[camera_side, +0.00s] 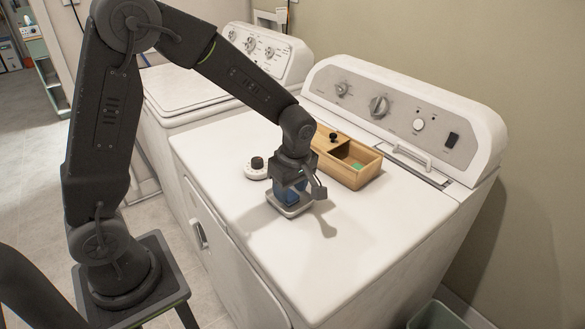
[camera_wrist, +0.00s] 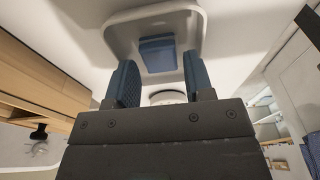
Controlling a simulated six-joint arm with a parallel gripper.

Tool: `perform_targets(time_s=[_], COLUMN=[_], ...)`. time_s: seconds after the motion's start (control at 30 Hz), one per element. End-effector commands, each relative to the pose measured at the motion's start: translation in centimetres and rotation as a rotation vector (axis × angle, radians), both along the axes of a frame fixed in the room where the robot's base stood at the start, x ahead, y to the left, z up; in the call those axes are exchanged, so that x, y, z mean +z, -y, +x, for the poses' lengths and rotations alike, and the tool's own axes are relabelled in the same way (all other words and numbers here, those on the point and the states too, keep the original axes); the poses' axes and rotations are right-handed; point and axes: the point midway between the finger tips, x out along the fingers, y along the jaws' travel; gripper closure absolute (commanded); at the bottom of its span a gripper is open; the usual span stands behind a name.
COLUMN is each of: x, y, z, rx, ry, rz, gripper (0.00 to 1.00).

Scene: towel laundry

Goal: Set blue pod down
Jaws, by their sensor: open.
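The blue pod (camera_wrist: 157,54) lies on a small pale tray (camera_wrist: 115,38) in the wrist view, apart from both fingers. In the side view this tray (camera_side: 291,210) sits on the front part of the right-hand machine's white top. My gripper (camera_side: 289,196) is low over the tray there, pointing down. Its two blue-padded fingers (camera_wrist: 160,75) stand apart in the wrist view, with nothing held between them and the pod just beyond their tips. In the side view the gripper hides the pod, and I cannot tell it from the blue fingers.
A wooden box (camera_side: 362,178) with compartments stands behind the gripper, with something green (camera_side: 357,166) in its right one. A white round item with a black knob (camera_side: 257,163) is left of the tray. The machine top (camera_side: 370,230) is clear to the right.

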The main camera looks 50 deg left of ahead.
Motion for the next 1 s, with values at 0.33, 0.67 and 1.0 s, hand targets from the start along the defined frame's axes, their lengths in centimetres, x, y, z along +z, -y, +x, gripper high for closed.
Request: perform_targets(time_s=[0.33, 0.67, 1.0], x=[7.2, 10.8, 15.9], y=[1.1, 1.6, 2.4], z=[0.1, -0.1, -7.8], rx=[-0.001, -0.019, -0.697], ry=[0.006, 0.006, 0.137], rz=[-0.001, -0.004, 0.002], gripper=[0.52, 0.52, 0.52])
